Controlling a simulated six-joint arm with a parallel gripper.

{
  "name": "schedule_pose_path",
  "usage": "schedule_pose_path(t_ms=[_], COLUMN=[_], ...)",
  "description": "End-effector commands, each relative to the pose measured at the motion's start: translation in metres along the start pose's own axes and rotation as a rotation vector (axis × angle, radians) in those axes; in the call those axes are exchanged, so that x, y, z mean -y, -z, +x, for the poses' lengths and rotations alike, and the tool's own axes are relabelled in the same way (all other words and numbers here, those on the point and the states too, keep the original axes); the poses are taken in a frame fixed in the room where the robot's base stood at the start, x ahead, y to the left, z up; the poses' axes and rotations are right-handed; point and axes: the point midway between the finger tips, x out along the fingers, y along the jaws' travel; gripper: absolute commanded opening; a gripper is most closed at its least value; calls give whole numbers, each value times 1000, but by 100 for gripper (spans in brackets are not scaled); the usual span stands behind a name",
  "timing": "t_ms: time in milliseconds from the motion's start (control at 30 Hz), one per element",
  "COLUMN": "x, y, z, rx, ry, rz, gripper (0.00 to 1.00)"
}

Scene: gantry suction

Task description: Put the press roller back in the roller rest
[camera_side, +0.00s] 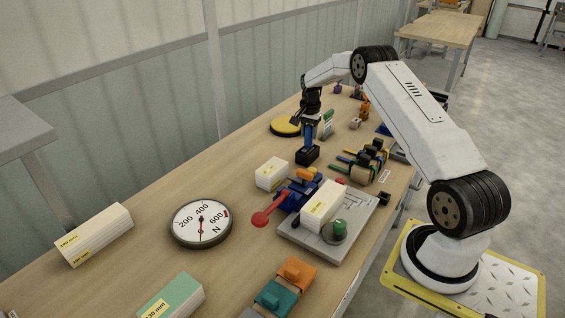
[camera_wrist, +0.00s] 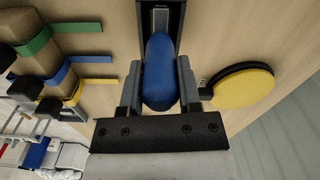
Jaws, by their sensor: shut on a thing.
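The press roller shows as a blue rounded handle (camera_side: 309,132), upright below my gripper (camera_side: 311,117). In the wrist view the blue handle (camera_wrist: 159,75) lies between the two grey fingers of my gripper (camera_wrist: 160,88), which are shut on its sides. A black block (camera_side: 308,156) sits at the handle's lower end, low over the table or on it. In the wrist view a black channel with a grey metal piece (camera_wrist: 160,19) shows beyond the handle. I cannot tell whether this black part is the roller rest or the roller's own head.
A yellow disc (camera_side: 286,125) with a black rim lies behind the handle. Black holders with coloured strips (camera_side: 365,160) stand to the right. A white block (camera_side: 271,173), a red lever (camera_side: 265,215), a grey plate (camera_side: 340,245) and a dial (camera_side: 202,222) are nearer the camera.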

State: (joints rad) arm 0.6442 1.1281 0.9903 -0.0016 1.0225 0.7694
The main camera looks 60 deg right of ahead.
Motion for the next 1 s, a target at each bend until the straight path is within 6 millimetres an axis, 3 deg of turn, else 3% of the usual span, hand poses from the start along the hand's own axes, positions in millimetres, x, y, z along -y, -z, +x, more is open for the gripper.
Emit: schedule_pose_path(t_ms=[400,433,533,567,1000], x=[0,0,0,0,0], y=[0,0,0,0,0], z=[6,6,6,6,3], rx=[-2,-2,-2,-2,0], ry=[2,2,2,2,0], rz=[0,0,0,0,0], gripper=[0,46,78,84,84])
